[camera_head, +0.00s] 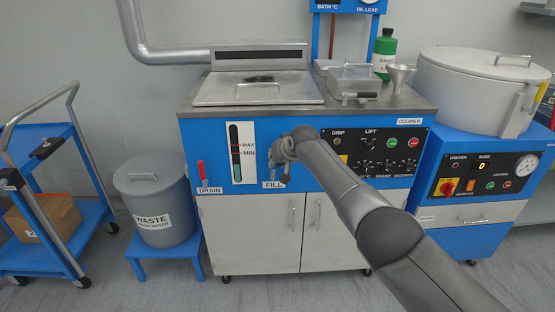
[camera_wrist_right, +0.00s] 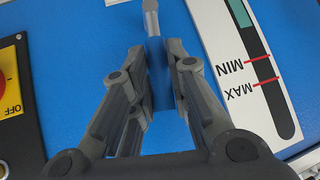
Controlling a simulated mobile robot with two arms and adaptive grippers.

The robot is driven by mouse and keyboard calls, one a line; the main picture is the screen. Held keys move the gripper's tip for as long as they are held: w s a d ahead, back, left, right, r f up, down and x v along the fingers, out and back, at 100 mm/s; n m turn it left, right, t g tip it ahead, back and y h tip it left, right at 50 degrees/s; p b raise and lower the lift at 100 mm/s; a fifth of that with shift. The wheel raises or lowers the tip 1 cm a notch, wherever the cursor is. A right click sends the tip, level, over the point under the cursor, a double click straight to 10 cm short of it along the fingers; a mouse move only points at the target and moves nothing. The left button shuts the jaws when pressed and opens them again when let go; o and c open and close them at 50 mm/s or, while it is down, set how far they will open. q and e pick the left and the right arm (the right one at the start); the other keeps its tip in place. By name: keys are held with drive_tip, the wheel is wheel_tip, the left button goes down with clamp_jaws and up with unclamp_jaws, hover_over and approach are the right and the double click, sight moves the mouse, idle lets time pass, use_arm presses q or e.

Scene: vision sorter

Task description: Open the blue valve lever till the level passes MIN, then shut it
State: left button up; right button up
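The blue valve lever (camera_wrist_right: 157,75) stands out from its metal stem in the right wrist view. My right gripper (camera_wrist_right: 157,60) has a finger on each side of the blue grip, close against it, and looks shut on it. In the head view my right gripper (camera_head: 285,150) is over the panel above the FILL label, and hides the lever. The level gauge (camera_head: 242,152) is left of it, with MAX and MIN marks. In the right wrist view the gauge (camera_wrist_right: 272,85) is upside down, and its teal column ends short of MIN. My left gripper is not in view.
A red drain lever (camera_head: 201,171) is left of the gauge. A control panel (camera_head: 375,152) with knobs and buttons is to the right. A waste bin (camera_head: 158,205) and a blue cart (camera_head: 45,245) stand at left. A white drum-shaped machine (camera_head: 480,90) stands at right.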

drive_tip(key=shift+o, duration=0.7)
drive_tip(key=shift+a, duration=0.1)
drive_tip(key=v, duration=1.2)
drive_tip(key=shift+f, duration=0.15)
